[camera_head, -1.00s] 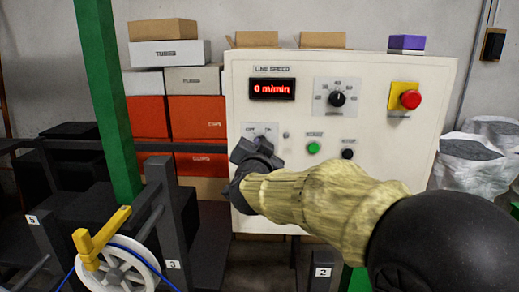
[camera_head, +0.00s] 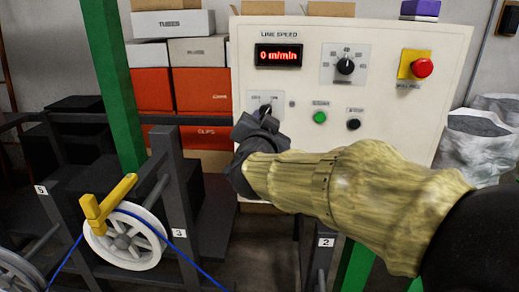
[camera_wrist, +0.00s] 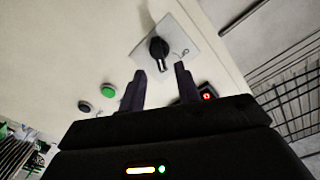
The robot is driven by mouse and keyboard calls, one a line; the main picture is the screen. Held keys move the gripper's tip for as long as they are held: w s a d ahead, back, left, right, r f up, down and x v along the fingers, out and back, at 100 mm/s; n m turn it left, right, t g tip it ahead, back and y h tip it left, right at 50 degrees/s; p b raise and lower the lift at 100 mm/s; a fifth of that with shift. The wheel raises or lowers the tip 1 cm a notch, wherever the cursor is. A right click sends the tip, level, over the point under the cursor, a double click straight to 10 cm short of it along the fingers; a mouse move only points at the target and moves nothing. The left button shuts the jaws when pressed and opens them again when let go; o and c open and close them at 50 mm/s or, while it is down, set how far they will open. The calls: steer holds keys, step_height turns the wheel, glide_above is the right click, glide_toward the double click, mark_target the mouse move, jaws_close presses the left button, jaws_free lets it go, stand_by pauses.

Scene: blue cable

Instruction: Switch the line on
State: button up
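The pale control panel (camera_head: 300,130) stands ahead and its red display (camera_head: 278,55) reads 0 m/min. The black rotary OFF/ON switch (camera_head: 265,109) is on a grey plate at the panel's lower left. It also shows in the wrist view (camera_wrist: 159,50), just beyond my fingertips. My gripper (camera_head: 262,124) is close in front of and just below the switch and hides part of its plate. In the wrist view my gripper (camera_wrist: 160,72) has its two fingers apart with nothing between them. The knob's lower end lines up with the gap; contact cannot be told.
A speed dial (camera_head: 346,66), a green button (camera_head: 320,117), a black button (camera_head: 353,124) and a red emergency stop (camera_head: 421,68) are on the panel. A green post (camera_head: 113,80) and a white reel (camera_head: 125,238) with blue cable stand at left. Sacks (camera_head: 475,150) lie at right.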

steer(key=s+b, duration=0.1)
steer(key=s, duration=1.1)
steer(key=shift+s+a, duration=0.25)
steer(key=shift+w+f, duration=0.1)
steer(key=shift+f, duration=0.05)
steer(key=w+d+f+n+g+y, duration=0.1)
steer(key=w+d+f+n+g, duration=0.15)
steer(key=f, duration=0.65)
steer(key=w+d+f+n+g+y, duration=0.1)
steer(key=d+f+n+g+y, duration=0.2)
steer(key=f, duration=0.6)
steer(key=s+d+f+n+g+h, duration=0.1)
steer(key=s+d+f+g+h, duration=0.2)
steer(key=s+d+f+g, duration=0.7)
step_height(320, 180, down, 6)
steer(key=s+d, duration=0.2)
steer(key=shift+s+d+f, duration=0.2)
steer(key=shift+s+d, duration=0.05)
steer(key=shift+s, duration=0.05)
